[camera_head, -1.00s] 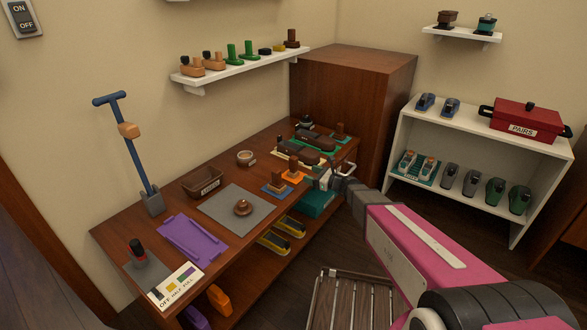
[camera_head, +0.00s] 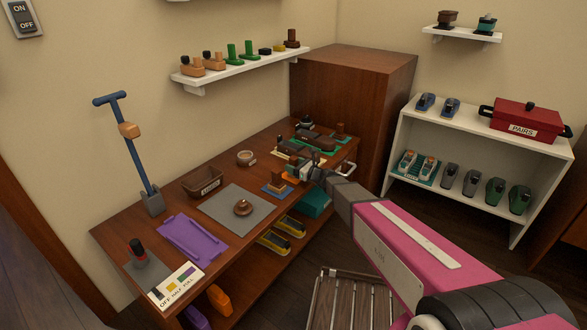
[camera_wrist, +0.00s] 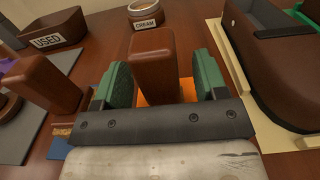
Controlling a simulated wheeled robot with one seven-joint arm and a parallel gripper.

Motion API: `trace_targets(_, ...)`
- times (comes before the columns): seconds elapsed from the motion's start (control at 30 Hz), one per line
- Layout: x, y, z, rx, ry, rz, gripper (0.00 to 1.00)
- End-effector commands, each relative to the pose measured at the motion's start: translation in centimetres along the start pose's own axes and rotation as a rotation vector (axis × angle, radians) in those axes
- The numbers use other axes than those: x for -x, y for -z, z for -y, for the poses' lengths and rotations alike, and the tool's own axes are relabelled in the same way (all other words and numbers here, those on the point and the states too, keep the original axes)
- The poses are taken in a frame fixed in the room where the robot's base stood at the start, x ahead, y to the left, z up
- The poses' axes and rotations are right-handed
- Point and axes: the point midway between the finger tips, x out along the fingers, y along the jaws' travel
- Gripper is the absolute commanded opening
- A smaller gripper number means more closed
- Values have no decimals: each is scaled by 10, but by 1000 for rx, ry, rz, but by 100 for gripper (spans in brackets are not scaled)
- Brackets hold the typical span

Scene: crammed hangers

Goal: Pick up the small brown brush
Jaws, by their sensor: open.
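A small brown upright block-shaped brush (camera_wrist: 155,62) stands on an orange mat (camera_wrist: 185,90), between my gripper's two green finger pads in the wrist view. My gripper (camera_wrist: 163,82) is open, with one pad on each side of it; I cannot tell whether they touch it. In the head view my gripper (camera_head: 305,170) is over the orange mat, partly covering it. A similar brown brush (camera_wrist: 38,80) stands to the left, on a blue mat (camera_head: 277,190) in the head view. A third small brown one (camera_head: 340,130) stands at the far right end of the bench.
The USED box (camera_wrist: 52,32) and CREAM tin (camera_wrist: 150,12) are behind. A purple tray (camera_head: 195,240) and grey mat (camera_head: 215,208) lie on the left of the bench.

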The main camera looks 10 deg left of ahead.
Motion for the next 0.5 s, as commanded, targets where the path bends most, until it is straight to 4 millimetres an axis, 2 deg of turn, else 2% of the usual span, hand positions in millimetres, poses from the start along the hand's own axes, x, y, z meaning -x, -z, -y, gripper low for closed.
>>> trace_targets(0.03, -10, 1, 1, 0, -1, 0, 66)
trace_targets(0.13, -21, 1, 0, 0, -1, -1, 66)
trace_targets(0.37, -22, 0, 0, 0, 0, -1, 66)
trace_targets(0.43, -22, 0, 0, 0, 0, -1, 50)
trace_targets(0.5, -22, 0, 0, 0, 0, -1, 27)
